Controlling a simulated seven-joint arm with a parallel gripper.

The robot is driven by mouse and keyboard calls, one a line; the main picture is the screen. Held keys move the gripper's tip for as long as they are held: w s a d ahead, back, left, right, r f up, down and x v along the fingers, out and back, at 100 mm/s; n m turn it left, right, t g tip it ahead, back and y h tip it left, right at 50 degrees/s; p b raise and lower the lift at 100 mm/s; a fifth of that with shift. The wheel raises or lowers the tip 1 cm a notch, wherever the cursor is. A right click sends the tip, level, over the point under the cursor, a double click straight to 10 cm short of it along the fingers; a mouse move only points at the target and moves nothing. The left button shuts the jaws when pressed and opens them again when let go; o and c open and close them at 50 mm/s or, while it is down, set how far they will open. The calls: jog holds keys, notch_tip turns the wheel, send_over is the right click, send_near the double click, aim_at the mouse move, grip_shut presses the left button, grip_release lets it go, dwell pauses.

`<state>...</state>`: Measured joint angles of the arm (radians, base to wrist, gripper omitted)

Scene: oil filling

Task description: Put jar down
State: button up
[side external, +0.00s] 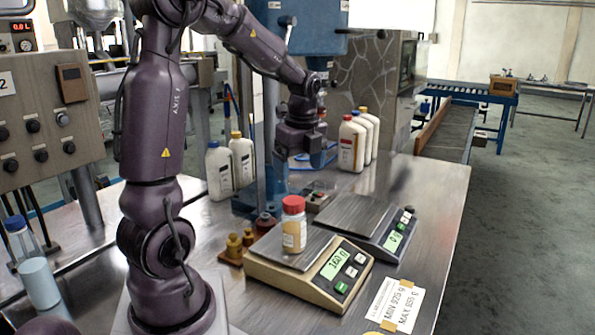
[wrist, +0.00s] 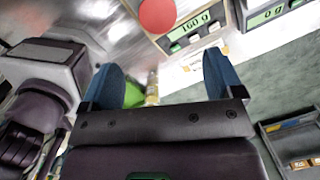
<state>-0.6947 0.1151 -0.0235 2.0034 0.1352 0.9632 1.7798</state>
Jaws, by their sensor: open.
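The jar (side external: 294,226) has a red lid and a pale body with an amber label. It stands upright on the metal plate of the beige scale (side external: 310,276), whose display reads about 160 g. In the wrist view the red lid (wrist: 157,15) shows at the top edge, beyond the fingertips, beside the beige scale's display (wrist: 188,29). My gripper (side external: 304,160) is above and behind the jar, clear of it. In the wrist view my gripper (wrist: 162,72) has its two blue fingers wide apart with nothing held between them.
A dark scale (side external: 366,226) reading 0 g stands right of the beige one. Brass weights (side external: 235,246) sit on its left. White bottles (side external: 352,145) stand behind, with more at back left (side external: 219,170). A MIN/MAX card (side external: 397,304) lies in front. The table's right side is clear.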

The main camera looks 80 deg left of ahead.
jog(key=s+d+r+n+t, duration=0.2)
jog(key=d+n, duration=0.2)
jog(key=d, duration=0.3)
jog(key=s+d+r+n+t+h, duration=0.1)
jog(key=s+d+r+n+t, duration=0.1)
jog(key=d+n, duration=0.3)
jog(key=s+d+r+n+t, duration=0.1)
jog(key=d+n, duration=0.3)
jog(key=d, duration=0.7)
jog(key=shift+s+r+n+t, duration=0.35)
jog(key=shift+s+r, duration=0.2)
jog(key=shift+r, duration=0.35)
